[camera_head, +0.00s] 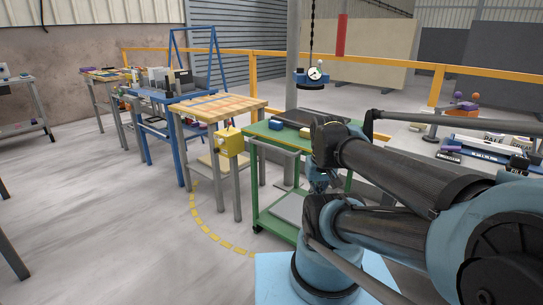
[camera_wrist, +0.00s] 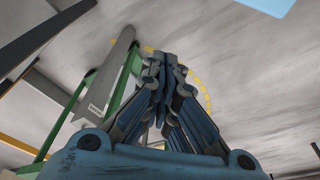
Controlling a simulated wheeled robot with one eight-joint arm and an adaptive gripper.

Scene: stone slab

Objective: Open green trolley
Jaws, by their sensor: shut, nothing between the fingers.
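The green trolley (camera_head: 253,190) stands right of the wooden-topped bench in the head view. It has a green frame, a top with items on it and a grey lower shelf. My arm hides its right side. In the wrist view, green trolley posts (camera_wrist: 122,75) and a long grey panel with a small label (camera_wrist: 97,108) show at the left. My gripper (camera_wrist: 164,62) is shut and empty, its fingertips together just right of the trolley parts. I cannot tell from this view whether it touches them. In the head view my arm largely hides it.
A wooden-topped bench (camera_head: 215,107) with a yellow box (camera_head: 229,141) stands left of the trolley. A blue table (camera_head: 146,95) is farther back. Yellow railing (camera_head: 255,72) runs behind.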

